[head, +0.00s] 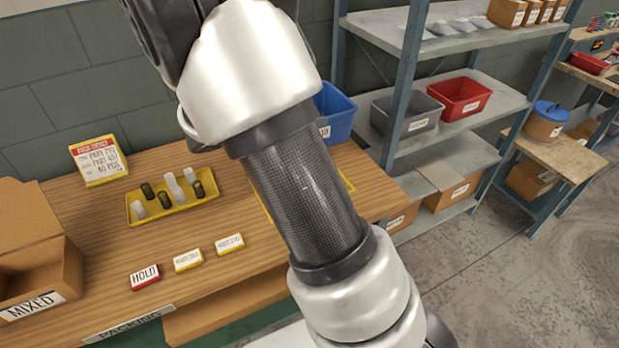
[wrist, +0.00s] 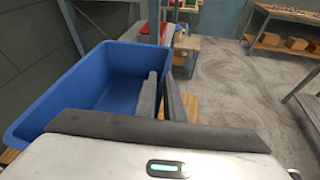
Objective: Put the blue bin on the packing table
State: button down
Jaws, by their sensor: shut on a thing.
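The blue bin (head: 338,112) shows in the head view behind my arm, over the far right part of the wooden packing table (head: 100,225). My arm hides most of it. In the wrist view the empty blue bin (wrist: 75,92) fills the left side, open side up. My gripper (wrist: 162,90) is shut on the bin's right wall, with one finger on each side. In the head view the gripper is hidden behind the arm. I cannot tell whether the bin touches the table.
The table holds a yellow tray (head: 133,212) of small cylinders, a sign (head: 98,161), a red HOLD block (head: 145,276), two yellow-edged blocks and a MIXED carton (head: 62,268). A yellow outline (head: 347,181) lies partly under my arm. A shelf (head: 462,113) with grey and red bins stands right.

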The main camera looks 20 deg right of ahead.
notch_tip(320, 180, down, 17)
jog(key=b, duration=0.1)
dwell(0.3)
jog(key=c, duration=1.8)
grip_release()
jog(key=shift+c, duration=0.2)
jog(key=v, duration=1.2)
jog(key=s+a+r+m+t+y, duration=0.2)
jog(key=s+a+r+m+y, duration=0.1)
jog(key=s+r+m+y, duration=1)
jog(key=s+r+m, duration=0.6)
jog(key=s, duration=0.1)
jog(key=shift+s+a+y, duration=0.2)
jog(key=shift+a+y, duration=0.05)
jog(key=shift+y, duration=0.15)
